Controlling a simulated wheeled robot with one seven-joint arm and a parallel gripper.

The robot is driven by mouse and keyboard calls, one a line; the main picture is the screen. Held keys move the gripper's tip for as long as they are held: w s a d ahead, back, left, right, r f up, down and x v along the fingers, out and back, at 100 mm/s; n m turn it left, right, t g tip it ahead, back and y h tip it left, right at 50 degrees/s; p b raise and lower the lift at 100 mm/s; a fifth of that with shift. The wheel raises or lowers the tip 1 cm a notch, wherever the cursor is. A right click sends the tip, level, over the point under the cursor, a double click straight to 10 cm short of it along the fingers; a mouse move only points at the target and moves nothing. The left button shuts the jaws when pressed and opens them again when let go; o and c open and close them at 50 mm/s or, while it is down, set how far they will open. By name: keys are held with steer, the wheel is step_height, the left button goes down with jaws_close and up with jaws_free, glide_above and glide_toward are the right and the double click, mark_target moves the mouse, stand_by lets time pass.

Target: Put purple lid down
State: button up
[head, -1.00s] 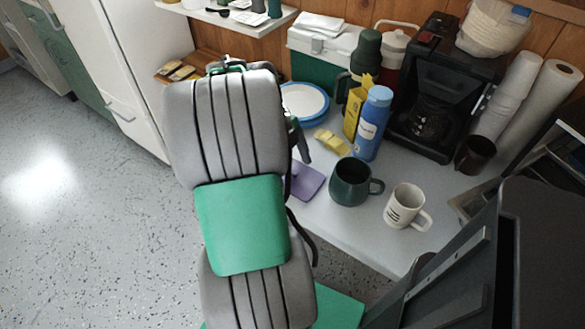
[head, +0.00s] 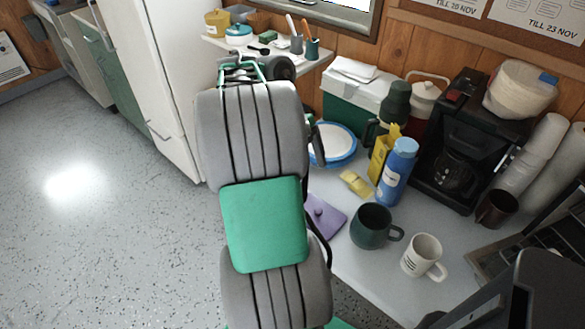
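The purple lid (head: 326,218), flat with a small knob, lies on the light grey table (head: 352,284) just right of my arm. My arm hides its left part. My gripper (head: 257,68) is at the far end of my raised arm, in front of the wall shelf. Only green and dark parts of it show, and its fingertips cannot be made out. I cannot tell whether it is open or shut, or whether it holds anything.
A dark green mug (head: 371,227) and a white mug (head: 422,255) stand right of the lid. Behind are a yellow item (head: 355,183), blue bottle (head: 396,172), plates (head: 333,142), cool box (head: 353,95) and coffee maker (head: 458,150). Open floor (head: 110,240) lies left.

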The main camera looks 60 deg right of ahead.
steer(key=w+a+f+n+t+h, duration=0.1)
steer(key=w+a+n+t+h, duration=0.1)
steer(key=w+a+n, duration=0.65)
steer(key=w+a+n+t+h, duration=0.15)
steer(key=w+a+n, duration=0.25)
steer(key=a+n, duration=0.95)
steer(key=s+a+f+n+t+y, duration=0.1)
steer(key=a+f+n+t+y, duration=0.2)
steer(key=a+n, duration=0.8)
steer(key=n, duration=0.5)
steer(key=shift+s, duration=0.15)
